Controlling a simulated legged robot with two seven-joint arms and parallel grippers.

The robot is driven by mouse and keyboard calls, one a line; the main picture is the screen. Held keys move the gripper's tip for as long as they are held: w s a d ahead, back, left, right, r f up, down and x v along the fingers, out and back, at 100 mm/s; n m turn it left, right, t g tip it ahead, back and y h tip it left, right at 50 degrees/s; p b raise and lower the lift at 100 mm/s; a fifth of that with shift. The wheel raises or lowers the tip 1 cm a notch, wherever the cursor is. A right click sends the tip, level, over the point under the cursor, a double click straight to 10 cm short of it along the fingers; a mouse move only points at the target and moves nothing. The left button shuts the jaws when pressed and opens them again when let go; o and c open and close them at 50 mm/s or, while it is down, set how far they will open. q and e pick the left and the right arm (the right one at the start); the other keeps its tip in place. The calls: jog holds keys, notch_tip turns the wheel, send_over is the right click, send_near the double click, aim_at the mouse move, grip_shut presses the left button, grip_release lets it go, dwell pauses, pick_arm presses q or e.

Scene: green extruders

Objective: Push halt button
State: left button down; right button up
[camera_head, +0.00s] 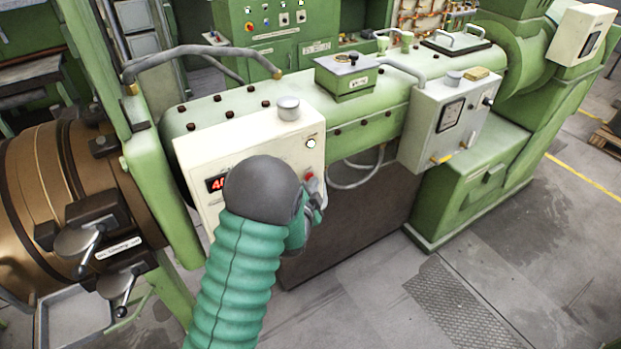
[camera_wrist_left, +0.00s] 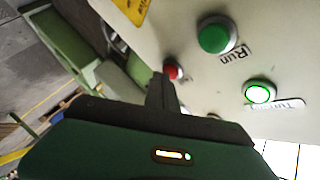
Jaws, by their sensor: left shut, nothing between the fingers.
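The red button (camera_head: 309,175) is on the lower right part of the cream control panel (camera_head: 246,140). It also shows in the left wrist view (camera_wrist_left: 173,72), just beyond my fingers, partly covered by them. I cannot read a label on it. My left gripper (camera_head: 314,197) is shut and empty, with its tips right beside the red button. I cannot tell whether they touch it. A green button (camera_wrist_left: 214,37) marked "Run" and a lit green button (camera_wrist_left: 259,93) are on the same panel. My left arm hides the panel's lower middle. My right gripper is not in view.
A red digital display (camera_head: 216,184) is left of my arm. A grey box with a gauge (camera_head: 449,115) stands out to the right of the panel. A looped cable (camera_head: 352,182) hangs between them. The floor at the lower right is clear.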

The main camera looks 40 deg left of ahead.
pick_arm(q)
jog(key=shift+a, duration=0.15)
dwell(0.5)
jog(key=shift+s+d, duration=0.25)
jog(key=shift+d, duration=0.45)
jog(key=shift+s+d+b, duration=0.15)
jog(key=shift+s+d, duration=0.2)
jog(key=shift+d, duration=0.45)
jog(key=shift+s+d+b, duration=0.1)
jog(key=shift+s+d, duration=0.2)
jog(key=shift+d, duration=0.5)
jog(key=shift+s+d+b, duration=0.15)
jog(key=shift+s+d, duration=0.2)
jog(key=shift+d, duration=0.45)
jog(key=shift+a, duration=0.1)
